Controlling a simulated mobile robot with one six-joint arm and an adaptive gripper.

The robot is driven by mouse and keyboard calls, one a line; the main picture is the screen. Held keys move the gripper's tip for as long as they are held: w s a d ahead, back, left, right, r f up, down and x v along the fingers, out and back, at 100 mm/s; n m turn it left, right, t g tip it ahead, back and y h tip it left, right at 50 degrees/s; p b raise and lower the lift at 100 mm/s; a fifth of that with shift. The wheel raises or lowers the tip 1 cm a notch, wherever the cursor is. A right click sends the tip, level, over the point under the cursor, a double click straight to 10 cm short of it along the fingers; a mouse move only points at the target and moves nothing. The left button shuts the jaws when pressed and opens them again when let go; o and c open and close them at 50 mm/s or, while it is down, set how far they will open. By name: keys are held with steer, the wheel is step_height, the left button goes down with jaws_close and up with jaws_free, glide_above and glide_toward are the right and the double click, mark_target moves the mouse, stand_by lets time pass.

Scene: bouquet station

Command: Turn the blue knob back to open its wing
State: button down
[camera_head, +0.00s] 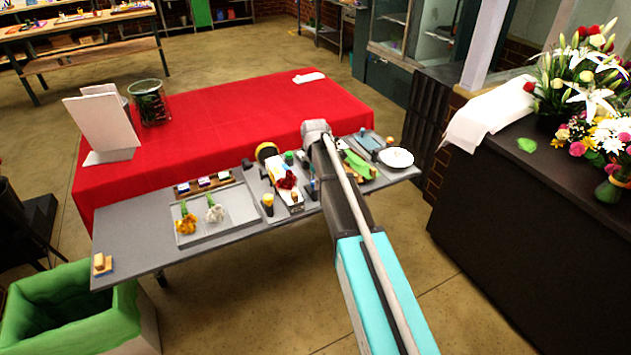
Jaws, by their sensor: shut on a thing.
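My arm reaches from the bottom right up over the grey bench (128,241), and its wrist ends above the bench's middle. My gripper (303,161) shows only as a small dark part just below and left of the wrist. It is shut, but what it holds is hidden. A small fixture (281,173) with a white board stands directly left of the gripper, with a green-and-blue piece (289,158) on top and a red flower (287,180) at it. I cannot clearly pick out the blue knob or its wing.
A grey tray (240,222) with a yellow and a white flower lies to the left. A white plate (396,157) is at the bench's right end. A red-covered table (230,105) stands behind, and a green-lined bin (70,300) is at lower left. The bench's left end is mostly clear.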

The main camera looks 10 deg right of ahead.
steer(key=m, duration=0.4)
steer(key=shift+m, duration=0.4)
steer(key=m, duration=0.9)
steer(key=shift+s, duration=0.1)
steer(key=shift+m, duration=1.8)
steer(key=shift+c, duration=1.5)
jaws_free()
steer(key=shift+n, duration=0.3)
